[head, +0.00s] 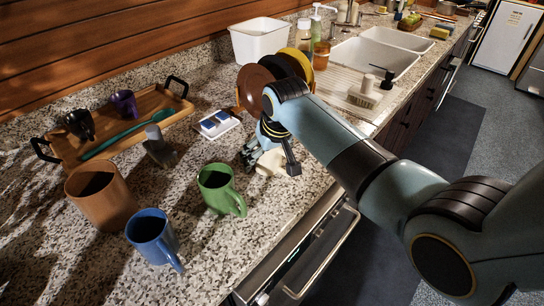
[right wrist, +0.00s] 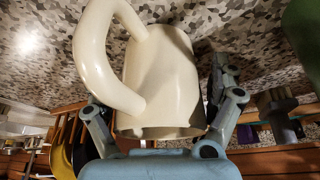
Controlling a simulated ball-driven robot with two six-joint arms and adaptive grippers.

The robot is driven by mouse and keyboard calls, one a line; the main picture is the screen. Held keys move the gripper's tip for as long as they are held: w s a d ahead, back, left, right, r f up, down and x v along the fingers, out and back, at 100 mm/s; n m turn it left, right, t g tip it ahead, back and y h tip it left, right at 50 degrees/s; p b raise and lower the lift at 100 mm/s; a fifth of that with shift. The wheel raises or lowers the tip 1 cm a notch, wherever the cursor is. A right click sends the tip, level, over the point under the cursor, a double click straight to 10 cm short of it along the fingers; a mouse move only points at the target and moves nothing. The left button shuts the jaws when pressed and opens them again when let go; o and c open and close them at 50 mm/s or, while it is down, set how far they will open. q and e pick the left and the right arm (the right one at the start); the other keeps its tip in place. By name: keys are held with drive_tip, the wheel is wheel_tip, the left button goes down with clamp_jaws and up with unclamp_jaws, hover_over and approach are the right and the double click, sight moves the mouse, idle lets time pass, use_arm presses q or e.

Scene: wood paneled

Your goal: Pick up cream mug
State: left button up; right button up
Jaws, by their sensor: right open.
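The cream mug (right wrist: 165,75) fills the middle of the right wrist view, its big loop handle curving to the left. In the head view only a small pale part of the cream mug (head: 268,163) shows below my right gripper (head: 270,156), which hides the rest. My right gripper is open, with a finger on either side of the mug in the right wrist view (right wrist: 157,90). I cannot tell whether the fingers touch it. The mug stands on the speckled granite counter (head: 195,255). My left gripper is in neither view.
A green mug (head: 215,188), a blue mug (head: 150,236) and a brown pot (head: 100,196) stand to the left. A plate rack (head: 275,75) stands close beyond the gripper.

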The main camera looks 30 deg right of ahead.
drive_tip(key=shift+s, duration=0.1)
drive_tip(key=c, duration=1.4)
drive_tip(key=shift+r, duration=0.15)
